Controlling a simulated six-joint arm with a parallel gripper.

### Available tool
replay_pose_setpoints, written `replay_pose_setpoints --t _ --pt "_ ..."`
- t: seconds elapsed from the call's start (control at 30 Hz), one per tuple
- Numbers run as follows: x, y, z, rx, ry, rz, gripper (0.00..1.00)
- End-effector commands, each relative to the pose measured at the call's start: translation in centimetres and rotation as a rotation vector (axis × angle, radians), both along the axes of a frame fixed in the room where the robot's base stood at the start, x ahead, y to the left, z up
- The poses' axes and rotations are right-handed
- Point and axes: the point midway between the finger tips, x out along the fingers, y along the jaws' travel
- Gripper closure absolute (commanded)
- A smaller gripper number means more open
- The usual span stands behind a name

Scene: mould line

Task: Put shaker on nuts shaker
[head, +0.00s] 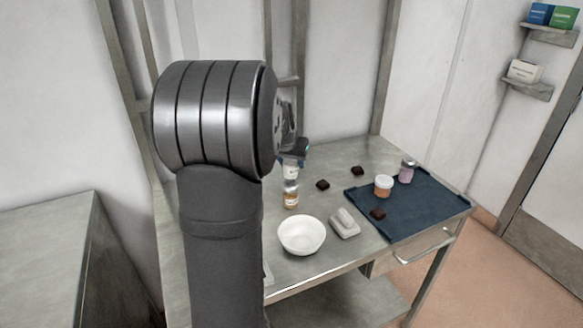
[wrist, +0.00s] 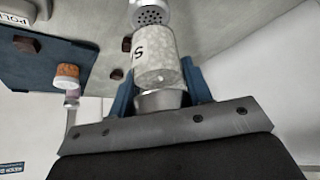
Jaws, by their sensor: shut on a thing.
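My gripper (head: 297,150) is mostly hidden behind my arm in the head view. In the wrist view my gripper (wrist: 165,100) is shut around the metal top of a clear shaker (wrist: 158,68) with pale contents and a lettered label. The held shaker (head: 291,170) hangs upright. Directly under it stands a second shaker (head: 291,199) with orange-brown contents; its perforated metal lid (wrist: 150,14) shows in the wrist view beyond the held shaker's base. The two look in line and very close; I cannot tell if they touch.
A white bowl (head: 302,235) and a white block-like item (head: 344,223) stand nearby on the metal table (head: 335,160). The blue tray (head: 430,200) holds an orange jar (head: 383,186), a pink-purple jar (head: 406,171) and a dark piece (head: 378,213). Two dark pieces lie behind.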

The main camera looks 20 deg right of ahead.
Motion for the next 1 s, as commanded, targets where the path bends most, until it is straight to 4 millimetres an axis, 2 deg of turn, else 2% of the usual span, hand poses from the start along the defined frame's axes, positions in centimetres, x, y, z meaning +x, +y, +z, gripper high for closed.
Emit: replay_pose_setpoints --t 0.03,0.13,0.5,0.53,0.63,1.0 --pt "-0.1 0.0 -1.0 0.002 0.004 -0.001 0.80" --pt "-0.1 0.0 -2.2 0.001 0.003 -0.001 0.80" --pt "0.0 0.0 -2.6 0.001 0.001 0.000 0.80" --pt "0.0 0.0 -2.7 0.000 0.001 -0.001 0.53" --pt "0.0 0.0 -2.6 0.001 0.001 0.000 0.33" --pt "-0.1 0.0 -2.1 -0.001 -0.001 0.000 0.33"
